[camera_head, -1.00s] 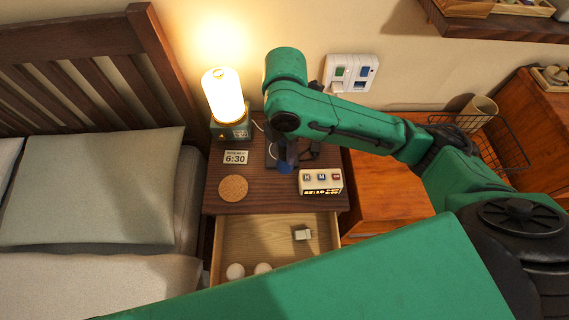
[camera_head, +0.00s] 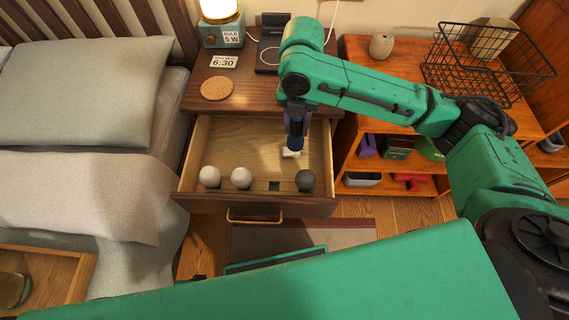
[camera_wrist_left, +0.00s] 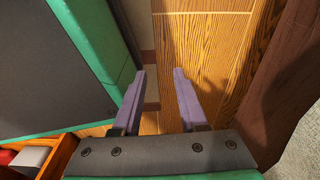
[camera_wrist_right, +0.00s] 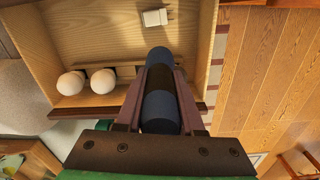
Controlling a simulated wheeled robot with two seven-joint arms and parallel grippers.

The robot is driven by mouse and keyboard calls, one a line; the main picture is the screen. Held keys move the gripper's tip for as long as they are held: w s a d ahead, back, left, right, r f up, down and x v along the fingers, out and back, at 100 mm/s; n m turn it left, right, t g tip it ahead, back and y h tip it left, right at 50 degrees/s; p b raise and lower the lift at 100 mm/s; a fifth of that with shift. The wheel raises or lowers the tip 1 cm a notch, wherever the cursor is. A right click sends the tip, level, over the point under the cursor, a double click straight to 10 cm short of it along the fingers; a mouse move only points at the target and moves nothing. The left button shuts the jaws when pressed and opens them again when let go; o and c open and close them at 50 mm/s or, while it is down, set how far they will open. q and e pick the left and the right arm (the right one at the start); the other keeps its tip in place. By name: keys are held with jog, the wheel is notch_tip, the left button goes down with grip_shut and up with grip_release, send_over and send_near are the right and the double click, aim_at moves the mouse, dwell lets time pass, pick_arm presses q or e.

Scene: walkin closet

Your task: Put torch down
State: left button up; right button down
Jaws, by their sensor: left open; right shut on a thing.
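The torch, a dark blue cylinder with a black middle band (camera_wrist_right: 160,105), is clamped between the fingers of my right gripper (camera_wrist_right: 162,70). In the head view the torch's blue end (camera_head: 296,142) hangs down over the open drawer (camera_head: 225,150) of the nightstand, close to a small white plug-like block (camera_head: 291,154). I cannot tell whether the torch touches the drawer floor. My right gripper (camera_head: 296,112) is partly hidden by its own wrist in the head view. My left gripper (camera_wrist_left: 160,75) is open and empty above the wooden floor, seen only in the left wrist view.
Two white balls (camera_head: 210,177) and a dark ball (camera_head: 305,180) lie along the drawer's front. The nightstand top (camera_head: 190,98) holds a lamp (camera_head: 220,12), a 6:30 card (camera_head: 223,62) and a cork coaster (camera_head: 216,88). An orange shelf (camera_head: 350,80) stands at right.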

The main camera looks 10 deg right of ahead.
notch_tip(320, 180, down, 14)
jog(key=b, duration=0.3)
jog(key=shift+f, duration=0.15)
pick_arm(q)
jog(key=w+d+r, duration=0.1)
jog(key=w+r, duration=0.1)
jog(key=w, duration=0.4)
jog(key=shift+w+d+r, duration=0.25)
jog(key=shift+w+r, duration=0.05)
jog(key=shift+r, duration=0.1)
pick_arm(e)
jog(key=shift+f, duration=0.1)
jog(key=c, duration=0.5)
grip_release()
jog(key=shift+r, duration=0.4)
notch_tip(320, 180, up, 11)
jog(key=p, duration=0.3)
jog(key=shift+r, duration=0.15)
pick_arm(q)
jog(key=s+a+f, duration=0.1)
jog(key=s+f, duration=0.1)
jog(key=s, duration=0.3)
jog(key=shift+s+a+f, duration=0.15)
jog(key=shift+s+f, duration=0.15)
jog(key=shift+s, duration=0.1)
pick_arm(e)
jog(key=shift+s+r, duration=0.1)
